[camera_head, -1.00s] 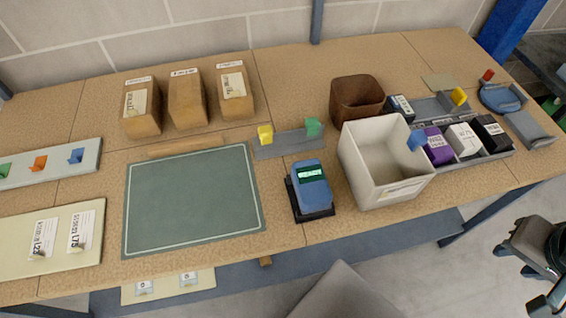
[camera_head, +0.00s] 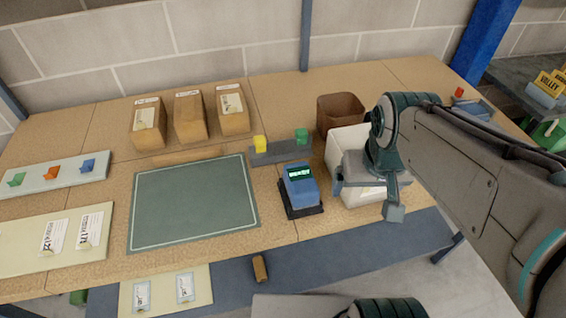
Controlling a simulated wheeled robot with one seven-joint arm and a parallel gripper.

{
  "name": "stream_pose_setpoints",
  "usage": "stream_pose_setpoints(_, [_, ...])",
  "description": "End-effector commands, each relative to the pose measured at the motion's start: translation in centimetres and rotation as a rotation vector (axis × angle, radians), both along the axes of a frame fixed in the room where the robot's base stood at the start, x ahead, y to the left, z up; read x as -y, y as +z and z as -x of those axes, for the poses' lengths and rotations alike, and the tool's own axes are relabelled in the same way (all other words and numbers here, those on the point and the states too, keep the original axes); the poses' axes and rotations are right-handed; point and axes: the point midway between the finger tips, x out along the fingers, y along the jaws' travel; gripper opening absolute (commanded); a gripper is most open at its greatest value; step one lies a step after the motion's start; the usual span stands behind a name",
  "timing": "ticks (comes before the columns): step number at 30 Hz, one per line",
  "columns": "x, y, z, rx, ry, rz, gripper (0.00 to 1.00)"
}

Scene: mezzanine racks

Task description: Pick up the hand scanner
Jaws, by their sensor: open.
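The blue hand scanner (camera_head: 301,188), with a lit green display, stands in a black cradle (camera_head: 303,211) near the front edge of the bench. My gripper (camera_head: 367,198) is to the right of the scanner, in front of and above the white bin (camera_head: 340,150), and apart from the scanner. Its two fingers are spread and nothing shows between them.
A green mat (camera_head: 192,204) lies left of the scanner. A grey rail (camera_head: 281,152) with yellow and green clips is behind it. A brown bin (camera_head: 340,107) stands at the back. Three cardboard boxes (camera_head: 190,119) stand at the back left. The bench between mat and scanner is clear.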

Motion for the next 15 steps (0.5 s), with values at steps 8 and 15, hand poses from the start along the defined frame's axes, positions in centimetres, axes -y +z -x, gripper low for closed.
stream_pose_setpoints(8, [-4.9,0.3,-6.5,-0.128,0.121,0.041,0.87])
stream_pose_setpoints(15, [-9.7,-1.1,-10.3,-0.212,0.217,0.031,0.87])
